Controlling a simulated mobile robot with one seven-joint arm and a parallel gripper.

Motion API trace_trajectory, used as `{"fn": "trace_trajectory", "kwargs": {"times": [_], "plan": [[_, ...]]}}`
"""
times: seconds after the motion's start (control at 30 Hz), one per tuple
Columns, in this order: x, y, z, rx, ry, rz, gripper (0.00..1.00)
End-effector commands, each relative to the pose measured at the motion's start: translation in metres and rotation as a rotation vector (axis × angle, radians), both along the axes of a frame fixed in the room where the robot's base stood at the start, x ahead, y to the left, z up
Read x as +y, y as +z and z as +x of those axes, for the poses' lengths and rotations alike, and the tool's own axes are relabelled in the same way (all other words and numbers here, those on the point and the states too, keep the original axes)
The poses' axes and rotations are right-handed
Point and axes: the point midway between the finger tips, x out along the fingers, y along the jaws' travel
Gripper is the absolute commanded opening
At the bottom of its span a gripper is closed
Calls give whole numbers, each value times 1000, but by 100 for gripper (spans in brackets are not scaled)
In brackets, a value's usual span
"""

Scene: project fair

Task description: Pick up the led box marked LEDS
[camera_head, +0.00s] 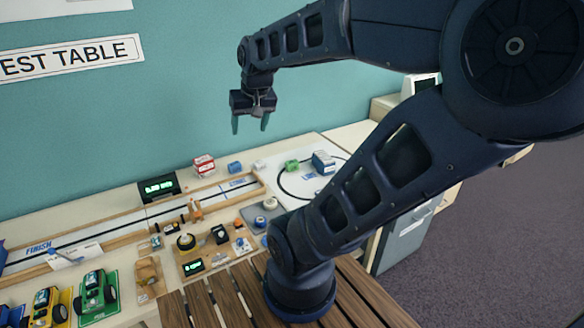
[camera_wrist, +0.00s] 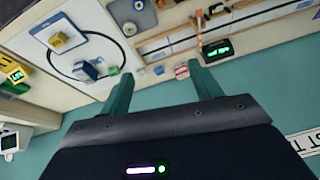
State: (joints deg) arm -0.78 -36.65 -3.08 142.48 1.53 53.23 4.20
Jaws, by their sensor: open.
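No LEDS lettering is readable in either view, so I cannot tell which box bears it. A small red and white box (camera_head: 203,166) stands at the back of the table by the wall; it also shows in the wrist view (camera_wrist: 181,70). A blue and white box (camera_head: 323,162) stands farther right on a white board with a black loop; it also shows in the wrist view (camera_wrist: 87,70). A small blue block (camera_head: 235,167) and a green block (camera_head: 292,166) lie between them. My gripper (camera_head: 250,126) is open and empty, high above the table; its fingers frame the wrist view (camera_wrist: 162,82).
A black display with green digits (camera_head: 158,187) stands left of the red and white box. A wooden-edged track and several small parts cover the table's middle. Toy cars (camera_head: 96,292) stand at the front left. The teal wall is close behind. Air around the gripper is clear.

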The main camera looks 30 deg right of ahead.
Motion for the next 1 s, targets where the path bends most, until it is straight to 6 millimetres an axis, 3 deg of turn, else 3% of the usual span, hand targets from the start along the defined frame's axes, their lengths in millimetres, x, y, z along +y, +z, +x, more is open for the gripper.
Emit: {"fn": "trace_trajectory", "kwargs": {"times": [0.47,1.0], "plan": [[-41,-28,111,115,-323,165,64],[-105,-104,223,210,-729,224,64]]}}
